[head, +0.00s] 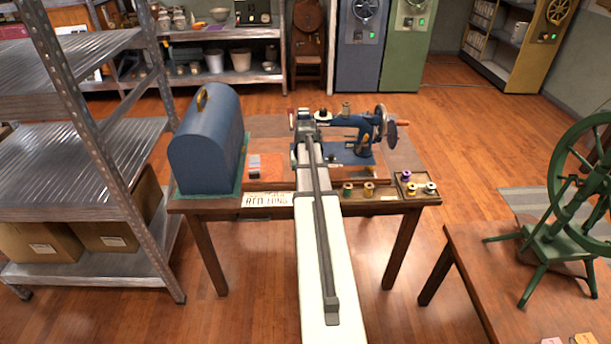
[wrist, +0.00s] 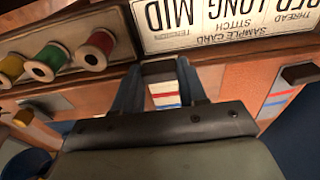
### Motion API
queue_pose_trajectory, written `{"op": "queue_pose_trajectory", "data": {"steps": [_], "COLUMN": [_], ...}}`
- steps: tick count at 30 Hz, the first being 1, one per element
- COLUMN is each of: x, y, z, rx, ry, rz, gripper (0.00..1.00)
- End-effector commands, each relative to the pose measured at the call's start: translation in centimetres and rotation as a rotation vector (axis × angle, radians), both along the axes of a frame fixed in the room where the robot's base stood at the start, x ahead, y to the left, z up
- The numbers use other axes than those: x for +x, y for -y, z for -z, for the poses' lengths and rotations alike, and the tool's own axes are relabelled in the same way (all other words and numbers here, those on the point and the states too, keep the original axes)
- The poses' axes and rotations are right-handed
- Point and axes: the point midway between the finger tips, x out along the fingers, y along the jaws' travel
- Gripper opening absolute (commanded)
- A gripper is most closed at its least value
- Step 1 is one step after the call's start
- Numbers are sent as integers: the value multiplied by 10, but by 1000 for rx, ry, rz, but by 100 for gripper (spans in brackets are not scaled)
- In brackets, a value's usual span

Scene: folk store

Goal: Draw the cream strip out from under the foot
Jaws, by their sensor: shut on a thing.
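In the wrist view my gripper (wrist: 160,80) has its two dark blue fingers closed on either side of a cream strip (wrist: 163,90) with red and blue bands and a dark brown end. In the head view my arm runs away from the camera to the blue sewing machine (head: 356,150) on the wooden table. My gripper's tips and the held strip are hidden there behind the arm. The machine's foot is also hidden, so I cannot tell whether the strip is still under it.
A sample card (head: 267,199) lies at the table's front edge. Thread spools (head: 368,190) and a small spool tray (head: 418,197) stand right of my arm. A blue domed case (head: 206,145) stands at left. A similar striped piece (wrist: 277,98) shows at right in the wrist view.

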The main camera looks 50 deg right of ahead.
Motion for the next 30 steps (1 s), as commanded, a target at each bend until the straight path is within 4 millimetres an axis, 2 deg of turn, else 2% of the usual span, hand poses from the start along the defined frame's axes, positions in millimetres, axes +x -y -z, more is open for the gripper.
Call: {"op": "queue_pose_trajectory", "data": {"steps": [11, 30], "x": [0, 0], "y": [0, 0], "z": [-5, -46], "rx": [-1, -1], "ry": [1, 1], "rz": [0, 0], "gripper": [22, 22]}}
